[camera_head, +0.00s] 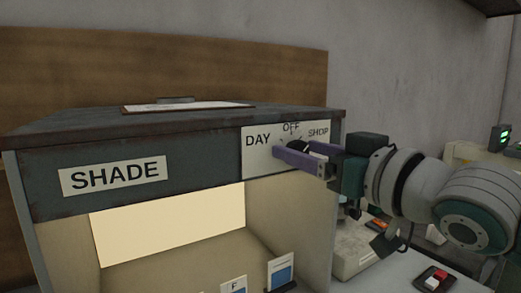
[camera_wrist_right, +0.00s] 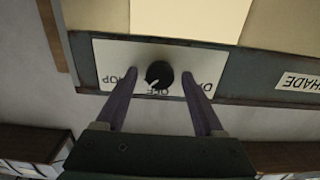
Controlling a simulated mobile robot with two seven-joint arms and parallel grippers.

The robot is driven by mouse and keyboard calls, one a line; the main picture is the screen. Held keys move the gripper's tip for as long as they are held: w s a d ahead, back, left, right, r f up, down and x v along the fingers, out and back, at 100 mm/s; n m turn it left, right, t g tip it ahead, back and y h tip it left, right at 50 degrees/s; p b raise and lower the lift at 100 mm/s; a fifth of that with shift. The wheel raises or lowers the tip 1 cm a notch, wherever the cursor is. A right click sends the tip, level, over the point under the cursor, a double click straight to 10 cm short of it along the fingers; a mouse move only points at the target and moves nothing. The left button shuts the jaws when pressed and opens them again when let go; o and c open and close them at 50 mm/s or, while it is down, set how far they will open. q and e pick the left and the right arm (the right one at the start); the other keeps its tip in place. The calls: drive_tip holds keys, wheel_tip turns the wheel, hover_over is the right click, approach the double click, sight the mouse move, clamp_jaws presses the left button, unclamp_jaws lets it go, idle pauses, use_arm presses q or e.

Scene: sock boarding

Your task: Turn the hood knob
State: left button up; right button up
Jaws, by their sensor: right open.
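The hood (camera_head: 220,150) is a dark box with a lit, cream inside and a "SHADE" label on its front. Its black knob (camera_head: 298,145) sits on a white plate (camera_head: 262,159) marked DAY, OFF and SHOP, and is partly hidden behind my fingers in the head view. My right gripper (camera_head: 297,157) comes in from the right, in front of the plate. In the right wrist view my right gripper (camera_wrist_right: 160,95) is open, with its purple fingers on either side of the knob (camera_wrist_right: 159,73) and gaps on both sides. I cannot tell its exact depth from the knob. My left gripper is out of view.
A flat framed board (camera_head: 185,107) lies on top of the hood. Small cards (camera_head: 281,271) stand inside it. To the right are a red-and-white switch box (camera_head: 435,281) and a device with green lights (camera_head: 502,136). A wooden panel (camera_head: 160,65) stands behind.

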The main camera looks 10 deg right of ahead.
clamp_jaws()
idle(0.3)
drive_tip(key=shift+n, duration=0.3)
drive_tip(key=n+p, duration=0.1)
drive_tip(key=n, duration=0.2)
drive_tip(key=shift+r+n+p, duration=0.1)
drive_tip(key=shift+n+p, duration=0.2)
drive_tip(key=shift+p, duration=0.05)
drive_tip(key=n, duration=0.3)
drive_tip(key=shift+a+p, duration=0.1)
drive_tip(key=shift+p, duration=0.25)
drive_tip(key=shift+n, duration=1.2)
unclamp_jaws()
